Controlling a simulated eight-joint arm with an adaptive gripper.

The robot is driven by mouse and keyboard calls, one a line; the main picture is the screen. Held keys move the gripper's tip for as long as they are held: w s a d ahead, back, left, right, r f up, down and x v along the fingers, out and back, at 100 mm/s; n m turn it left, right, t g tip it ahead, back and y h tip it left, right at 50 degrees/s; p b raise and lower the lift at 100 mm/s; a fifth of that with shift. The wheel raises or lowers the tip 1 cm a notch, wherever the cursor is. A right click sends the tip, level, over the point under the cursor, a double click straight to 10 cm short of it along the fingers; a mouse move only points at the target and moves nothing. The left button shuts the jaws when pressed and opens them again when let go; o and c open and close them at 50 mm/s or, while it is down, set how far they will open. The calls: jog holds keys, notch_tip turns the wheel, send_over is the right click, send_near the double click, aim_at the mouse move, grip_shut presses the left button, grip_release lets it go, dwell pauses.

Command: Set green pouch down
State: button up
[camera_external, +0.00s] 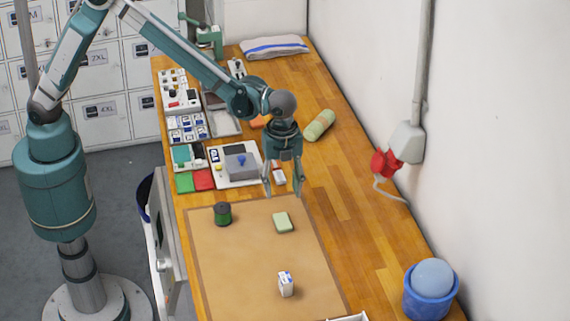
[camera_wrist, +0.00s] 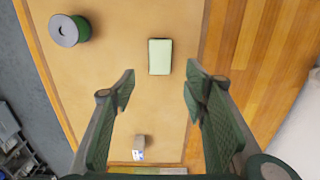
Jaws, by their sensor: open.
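The green pouch (camera_external: 283,222), a small pale green block shape, lies flat on the tan mat (camera_external: 240,270). In the wrist view the pouch (camera_wrist: 159,57) lies beyond the fingertips, apart from them and slightly left of the middle of the gap. My gripper (camera_external: 284,192) hangs above the workbench, pointing down, with its fingers spread and nothing between them. The wrist view also shows both open fingers of my gripper (camera_wrist: 160,85). The pouch is fully visible in both views.
A dark green spool (camera_external: 222,213) stands left of the pouch. A small white box (camera_external: 286,285) stands on the nearer mat. A pale green roll (camera_external: 320,125) lies farther back. A blue tub (camera_external: 428,300) holds a ball at the right. Mat around the pouch is bare.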

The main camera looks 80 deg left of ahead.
jog(key=s+a+r+n+t, duration=0.1)
jog(key=s+a+r+n, duration=0.25)
jog(key=a+r, duration=0.4)
jog(key=s+a+r+n+t+h, duration=0.15)
jog(key=s+a+r, duration=0.3)
jog(key=a, duration=0.55)
jog(key=s+a+r+n+t+y, duration=0.1)
jog(key=s+a+r+n, duration=0.2)
jog(key=a+r, duration=0.5)
jog(key=s+a+f+n+t, duration=0.1)
jog(key=s+a+n+t, duration=0.2)
jog(key=s+a+n, duration=0.7)
jog(key=s+a, duration=1)
jog(key=s, duration=0.3)
jog(key=shift+a+f+t, duration=0.25)
jog(key=shift+t, duration=0.1)
